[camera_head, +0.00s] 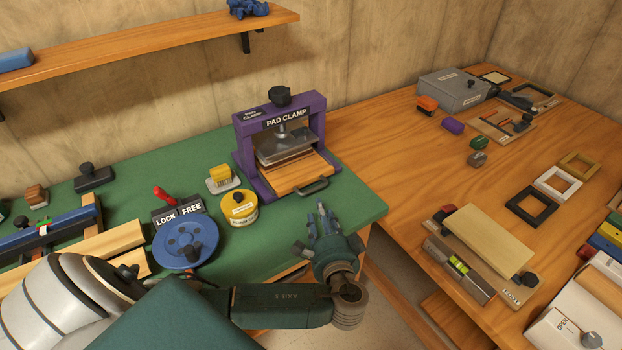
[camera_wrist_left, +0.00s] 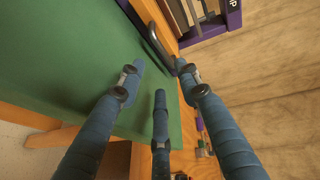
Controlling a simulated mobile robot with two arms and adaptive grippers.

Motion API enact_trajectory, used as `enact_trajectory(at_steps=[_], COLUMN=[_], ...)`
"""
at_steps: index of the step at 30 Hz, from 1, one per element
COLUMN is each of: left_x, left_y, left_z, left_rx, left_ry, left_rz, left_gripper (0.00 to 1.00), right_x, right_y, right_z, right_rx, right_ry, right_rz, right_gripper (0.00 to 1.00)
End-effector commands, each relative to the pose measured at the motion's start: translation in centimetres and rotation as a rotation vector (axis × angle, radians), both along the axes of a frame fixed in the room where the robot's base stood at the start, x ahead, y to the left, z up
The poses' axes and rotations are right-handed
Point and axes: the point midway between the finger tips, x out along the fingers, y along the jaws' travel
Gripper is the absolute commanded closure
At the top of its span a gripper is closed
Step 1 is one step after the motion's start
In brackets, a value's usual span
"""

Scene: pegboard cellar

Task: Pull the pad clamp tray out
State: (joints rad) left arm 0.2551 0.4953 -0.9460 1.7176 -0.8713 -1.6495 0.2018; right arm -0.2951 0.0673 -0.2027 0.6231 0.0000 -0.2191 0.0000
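The purple pad clamp (camera_head: 245,150) stands on the green mat with a black knob on top. Its wooden tray (camera_head: 297,175) sits at the front of the frame, with a dark bar handle (camera_head: 306,189) on its front edge. The handle (camera_wrist_left: 160,48) also shows in the left wrist view, just beyond the fingertips. My left gripper (camera_head: 325,215) is just in front of the handle and to its right, apart from the tray in the head view. In the left wrist view its blue fingers (camera_wrist_left: 158,72) are spread with nothing between them. My right gripper is out of view.
A yellow round tin (camera_head: 239,214), a blue handwheel (camera_head: 187,243) and a lock/free plate (camera_head: 177,212) with a red lever stand left of the clamp. The green mat (camera_head: 350,200) is clear right of the tray. A second bench (camera_head: 400,165) with frames and boxes lies to the right.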

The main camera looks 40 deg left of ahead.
Motion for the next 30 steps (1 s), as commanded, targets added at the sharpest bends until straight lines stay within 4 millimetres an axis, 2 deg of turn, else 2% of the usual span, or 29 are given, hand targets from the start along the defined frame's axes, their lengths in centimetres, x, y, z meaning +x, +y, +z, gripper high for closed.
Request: enact_trajectory(at_steps=[7,16,24,30], left_x=[1.0,4.9,7.2,7.5], left_y=[1.0,4.9,7.1,7.4], left_z=[-0.2,-1.2,-2.0,-2.2], left_rx=[0.004,0.005,0.001,0.0], left_ry=[0.0,0.001,0.001,0.001], left_rz=[0.001,0.001,0.0,-0.001], left_gripper=[0.66,0.66,0.66,0.66], right_x=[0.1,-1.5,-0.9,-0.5], right_y=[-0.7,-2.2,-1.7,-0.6], right_z=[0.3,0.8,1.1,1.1], right_rx=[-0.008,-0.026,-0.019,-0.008], right_ry=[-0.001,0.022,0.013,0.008], right_rz=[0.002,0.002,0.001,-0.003], right_gripper=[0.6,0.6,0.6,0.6])
